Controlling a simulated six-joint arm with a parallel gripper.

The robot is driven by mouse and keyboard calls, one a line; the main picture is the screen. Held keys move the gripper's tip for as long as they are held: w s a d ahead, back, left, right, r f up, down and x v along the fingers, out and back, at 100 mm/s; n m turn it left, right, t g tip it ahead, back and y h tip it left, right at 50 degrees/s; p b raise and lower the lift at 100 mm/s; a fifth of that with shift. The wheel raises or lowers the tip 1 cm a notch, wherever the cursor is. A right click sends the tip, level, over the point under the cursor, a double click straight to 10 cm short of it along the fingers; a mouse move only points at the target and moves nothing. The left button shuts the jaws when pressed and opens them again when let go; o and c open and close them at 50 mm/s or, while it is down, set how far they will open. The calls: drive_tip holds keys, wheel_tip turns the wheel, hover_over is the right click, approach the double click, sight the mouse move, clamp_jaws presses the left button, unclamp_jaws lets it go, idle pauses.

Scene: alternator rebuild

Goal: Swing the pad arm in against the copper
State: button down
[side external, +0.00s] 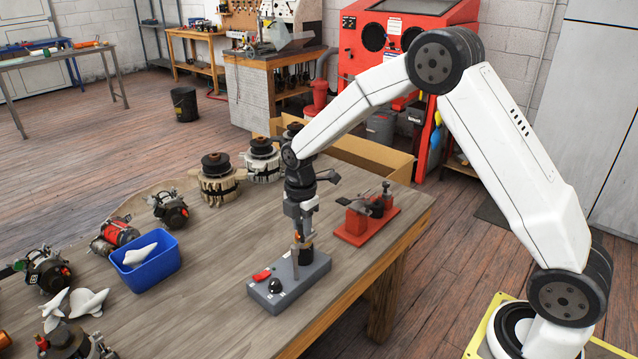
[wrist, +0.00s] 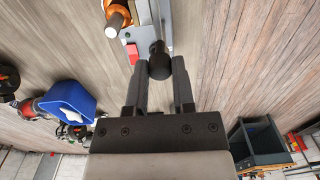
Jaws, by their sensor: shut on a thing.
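The grey fixture (side external: 290,281) stands near the bench's front edge, with a red rocker switch (side external: 262,275) and a black dome (side external: 275,287) on its top. My gripper (side external: 303,243) is low over its far end, fingers pointing down. In the wrist view, my gripper (wrist: 161,72) has its two fingers on either side of a round black knob (wrist: 159,60) and is shut on it. The knob is at the near end of a grey bar, seemingly the pad arm. A copper-orange cylinder (wrist: 118,17) is left of the bar. Whether pad and copper touch is unclear.
A red stand (side external: 366,222) with a clamped part is right of the fixture. A blue bin (side external: 146,264) with a white cloth is to the left, among several alternators. A cardboard box (side external: 365,155) is behind. Bench around the fixture's left is clear.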

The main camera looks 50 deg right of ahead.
drive_tip(key=shift+w+r, duration=0.1)
drive_tip(key=shift+c, duration=2.2)
unclamp_jaws()
drive_tip(key=shift+r, duration=3.9)
drive_tip(key=s+a+f+m+t, duration=0.1)
drive_tip(key=s+f+m, duration=0.3)
drive_tip(key=s+m, duration=1.4)
drive_tip(key=s+t, duration=0.1)
drive_tip(key=s, duration=0.1)
drive_tip(key=shift+s+a+t, duration=0.2)
drive_tip(key=shift+s+t, duration=0.1)
drive_tip(key=shift+s, duration=0.05)
